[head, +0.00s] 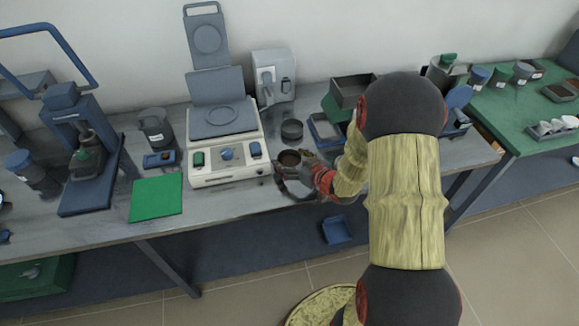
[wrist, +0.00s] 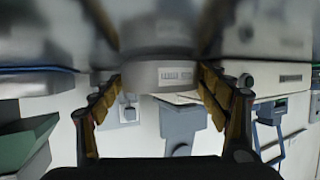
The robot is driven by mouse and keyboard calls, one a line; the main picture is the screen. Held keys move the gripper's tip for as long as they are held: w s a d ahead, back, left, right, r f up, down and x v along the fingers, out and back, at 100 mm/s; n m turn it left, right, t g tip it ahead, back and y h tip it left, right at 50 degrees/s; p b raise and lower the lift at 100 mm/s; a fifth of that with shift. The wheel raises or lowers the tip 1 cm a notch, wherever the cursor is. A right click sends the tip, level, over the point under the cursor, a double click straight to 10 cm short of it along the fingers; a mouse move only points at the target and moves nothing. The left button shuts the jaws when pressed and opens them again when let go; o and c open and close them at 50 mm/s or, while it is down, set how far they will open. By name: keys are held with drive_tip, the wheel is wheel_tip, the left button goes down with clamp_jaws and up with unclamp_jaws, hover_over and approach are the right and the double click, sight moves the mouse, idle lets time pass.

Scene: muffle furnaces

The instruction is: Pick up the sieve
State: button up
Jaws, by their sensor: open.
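My gripper (head: 286,172) is at the vessel, low over the bench edge. In the wrist view my gripper (wrist: 158,95) is open, with one finger on each side of the cylinder. Whether either finger touches it I cannot tell.
A dark round dish (head: 292,130) stands just behind the vessel. The white device (head: 228,168) is close on the left. A blue tray (head: 325,131) and a dark box (head: 352,88) are behind right. A green mat (head: 156,197) lies farther left.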

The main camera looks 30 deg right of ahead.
sight(289, 162)
drive_tip(key=shift+w, duration=0.25)
drive_tip(key=shift+c, duration=1.2)
drive_tip(key=c, duration=1.1)
drive_tip(key=shift+r+p, duration=0.45)
drive_tip(key=shift+r, duration=0.1)
wheel_tip(289, 162, up, 2)
drive_tip(key=shift+r+p, duration=0.25)
drive_tip(key=shift+p, duration=0.55)
drive_tip(key=s+r+p, duration=0.1)
drive_tip(key=s+d+r+p, duration=0.1)
drive_tip(key=r, duration=0.1)
drive_tip(key=s+d+r+p, duration=0.1)
drive_tip(key=s+r, duration=0.1)
drive_tip(key=shift+r, duration=0.2)
drive_tip(key=s+d+r+p, duration=0.1)
drive_tip(key=s, duration=0.2)
drive_tip(key=s+d+r+p, duration=0.1)
drive_tip(key=s, duration=0.2)
drive_tip(key=s+d+r+p, duration=0.1)
drive_tip(key=s+r, duration=0.1)
drive_tip(key=s, duration=0.1)
drive_tip(key=shift+d, duration=0.25)
